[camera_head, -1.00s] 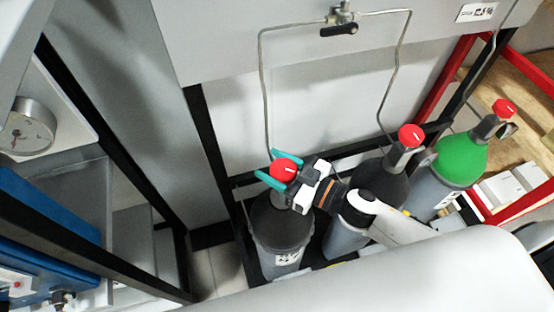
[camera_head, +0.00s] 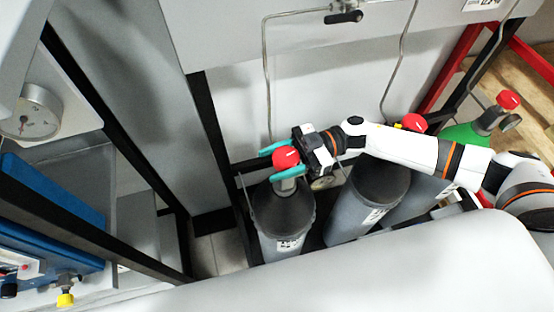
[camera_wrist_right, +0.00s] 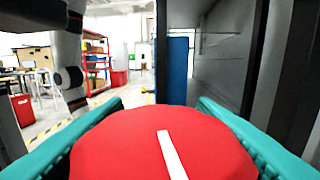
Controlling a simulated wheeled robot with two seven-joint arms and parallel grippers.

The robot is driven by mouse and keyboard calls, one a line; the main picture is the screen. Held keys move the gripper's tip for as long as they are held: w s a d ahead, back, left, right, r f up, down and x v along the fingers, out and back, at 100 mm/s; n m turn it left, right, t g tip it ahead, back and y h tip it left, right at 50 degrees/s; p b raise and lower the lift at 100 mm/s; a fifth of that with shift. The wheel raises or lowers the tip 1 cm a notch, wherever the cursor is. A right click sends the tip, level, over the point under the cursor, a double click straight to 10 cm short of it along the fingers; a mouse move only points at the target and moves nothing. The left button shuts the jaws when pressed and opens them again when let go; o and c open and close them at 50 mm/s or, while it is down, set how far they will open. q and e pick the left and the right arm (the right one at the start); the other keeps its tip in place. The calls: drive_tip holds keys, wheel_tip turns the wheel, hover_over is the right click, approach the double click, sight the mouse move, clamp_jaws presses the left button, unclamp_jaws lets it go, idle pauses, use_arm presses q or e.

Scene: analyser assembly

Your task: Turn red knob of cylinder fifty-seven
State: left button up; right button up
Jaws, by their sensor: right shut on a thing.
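A red knob (camera_head: 286,158) with a white line tops the leftmost dark grey cylinder (camera_head: 283,218) in the head view. The cylinder's label is too small to read. My right gripper (camera_head: 281,160) comes from the right, with its teal fingers on either side of this knob, shut on it. In the right wrist view the red knob (camera_wrist_right: 165,146) fills the bottom middle between the teal fingers, and its white line tilts slightly. My left gripper is not in view.
A second dark cylinder (camera_head: 370,200) stands to the right, its red knob (camera_head: 413,122) partly behind my right arm. A green-topped cylinder (camera_head: 466,134) with a red knob (camera_head: 508,99) is farther right. A black frame post (camera_head: 215,150) and grey panel border the left cylinder.

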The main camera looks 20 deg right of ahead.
drive_tip(key=n+g+b, duration=0.1)
drive_tip(key=g, duration=0.1)
drive_tip(key=n+g+h+b, duration=0.1)
drive_tip(key=n+g, duration=0.1)
drive_tip(key=shift+s+f+g, duration=0.15)
drive_tip(key=shift+f+g, duration=0.05)
drive_tip(key=shift+g, duration=0.1)
drive_tip(key=n+g+h+b, duration=0.2)
drive_tip(key=g, duration=0.1)
drive_tip(key=n+g+h+b, duration=0.1)
drive_tip(key=shift+s+d+f+n+g, duration=0.1)
drive_tip(key=shift+s+d+n+g, duration=0.05)
drive_tip(key=shift+s+n+g, duration=0.2)
drive_tip(key=n+g+h+b, duration=0.3)
drive_tip(key=shift+s+d, duration=0.2)
drive_tip(key=shift+s+d+n+g+h+b, duration=0.15)
drive_tip(key=shift+n+g+h+b, duration=0.7)
drive_tip(key=shift+h, duration=0.85)
drive_tip(key=shift+r+n, duration=0.2)
drive_tip(key=shift+n, duration=0.1)
drive_tip(key=o, duration=1)
drive_tip(key=shift+c, duration=0.2)
